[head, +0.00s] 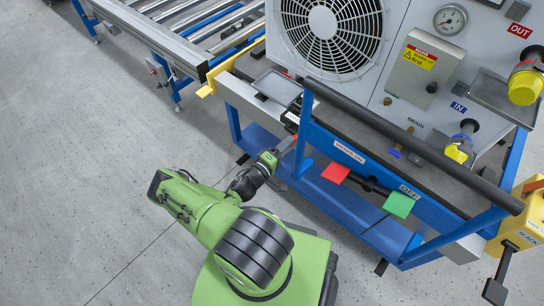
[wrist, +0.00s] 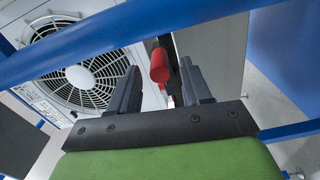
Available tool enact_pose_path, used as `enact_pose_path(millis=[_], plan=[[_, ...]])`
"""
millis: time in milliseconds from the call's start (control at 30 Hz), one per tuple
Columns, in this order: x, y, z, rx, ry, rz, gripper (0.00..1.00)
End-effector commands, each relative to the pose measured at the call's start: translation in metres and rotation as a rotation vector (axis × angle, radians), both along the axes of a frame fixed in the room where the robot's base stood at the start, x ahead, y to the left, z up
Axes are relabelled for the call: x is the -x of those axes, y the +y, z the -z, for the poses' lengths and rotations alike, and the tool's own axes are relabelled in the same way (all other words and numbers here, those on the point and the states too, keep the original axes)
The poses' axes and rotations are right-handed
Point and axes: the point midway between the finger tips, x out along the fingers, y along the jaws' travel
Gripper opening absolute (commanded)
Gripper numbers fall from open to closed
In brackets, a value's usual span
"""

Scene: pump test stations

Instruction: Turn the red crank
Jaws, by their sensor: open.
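A red cylindrical handle (wrist: 159,65), which looks like the red crank's grip, shows in the wrist view just beyond and between my fingertips. The rest of the crank is mostly hidden there. My gripper (wrist: 160,80) is open, with one dark finger on each side of the handle in the picture. No contact with it can be made out. In the head view my gripper (head: 277,166) is at the blue front frame of the pump station, left of the red plate.
A blue bar (wrist: 130,35) crosses the wrist view close above the fingers. A dark rail (head: 400,140) runs along the station front. Red (head: 335,173) and green (head: 400,204) plates jut out low. A roller conveyor (head: 200,30) stands left. Floor at left is clear.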

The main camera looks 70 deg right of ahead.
Motion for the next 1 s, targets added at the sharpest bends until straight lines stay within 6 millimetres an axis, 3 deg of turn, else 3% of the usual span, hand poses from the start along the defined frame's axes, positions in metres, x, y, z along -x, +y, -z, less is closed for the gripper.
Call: enact_pose_path(millis=[200, 400, 567, 1000], plan=[[-0.027, 0.058, -0.004, 0.000, 0.000, -0.008, 0.48], [-0.044, 0.098, -0.002, 0.002, 0.000, -0.006, 0.48], [-0.048, 0.109, -0.002, 0.003, 0.000, -0.004, 0.48], [-0.048, 0.109, -0.001, 0.002, 0.000, -0.002, 0.48]])
